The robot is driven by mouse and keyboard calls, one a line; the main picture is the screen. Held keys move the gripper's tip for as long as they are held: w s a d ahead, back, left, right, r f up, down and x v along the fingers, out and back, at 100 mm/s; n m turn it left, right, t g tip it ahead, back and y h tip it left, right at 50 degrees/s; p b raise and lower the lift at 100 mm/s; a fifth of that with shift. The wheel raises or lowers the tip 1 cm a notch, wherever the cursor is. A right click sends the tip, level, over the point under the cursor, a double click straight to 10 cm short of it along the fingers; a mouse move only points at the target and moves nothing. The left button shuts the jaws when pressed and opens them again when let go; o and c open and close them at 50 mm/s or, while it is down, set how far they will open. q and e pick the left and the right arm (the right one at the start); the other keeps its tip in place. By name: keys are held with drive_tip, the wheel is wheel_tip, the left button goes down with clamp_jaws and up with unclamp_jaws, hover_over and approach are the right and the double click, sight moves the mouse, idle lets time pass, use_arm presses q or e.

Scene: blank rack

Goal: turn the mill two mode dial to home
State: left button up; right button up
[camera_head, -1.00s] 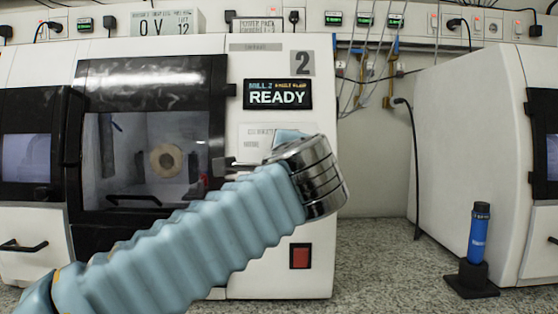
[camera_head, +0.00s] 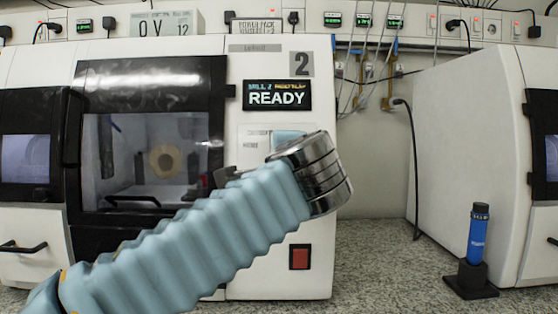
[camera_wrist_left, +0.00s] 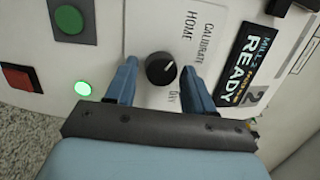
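The mode dial (camera_wrist_left: 160,68) is a round black knob with a white mark, on a pale panel of mill two (camera_head: 285,50). In the left wrist view its mark points right, toward the READY display (camera_wrist_left: 240,65). The printed words CALIBRATE and HOME (camera_wrist_left: 188,25) are above the dial and DRY is below it. My left gripper (camera_wrist_left: 158,76) is open, with one blue finger on each side of the dial and a gap visible at each. In the head view my left arm hides the dial and the fingers. My right gripper is not in view.
A lit green lamp (camera_wrist_left: 83,89), a green button (camera_wrist_left: 69,19) and a red button (camera_wrist_left: 20,78) are near the dial. Mill two's window door (camera_head: 150,150) is left of the panel. A blue cylinder (camera_head: 478,238) stands in a black holder at right.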

use_arm(q)
drive_tip(key=shift+o, duration=0.6)
drive_tip(key=s+d+b, duration=0.1)
drive_tip(key=s+d, duration=0.1)
drive_tip(key=s, duration=1.1)
drive_tip(key=shift+s+r, duration=0.35)
drive_tip(key=shift+r, duration=0.1)
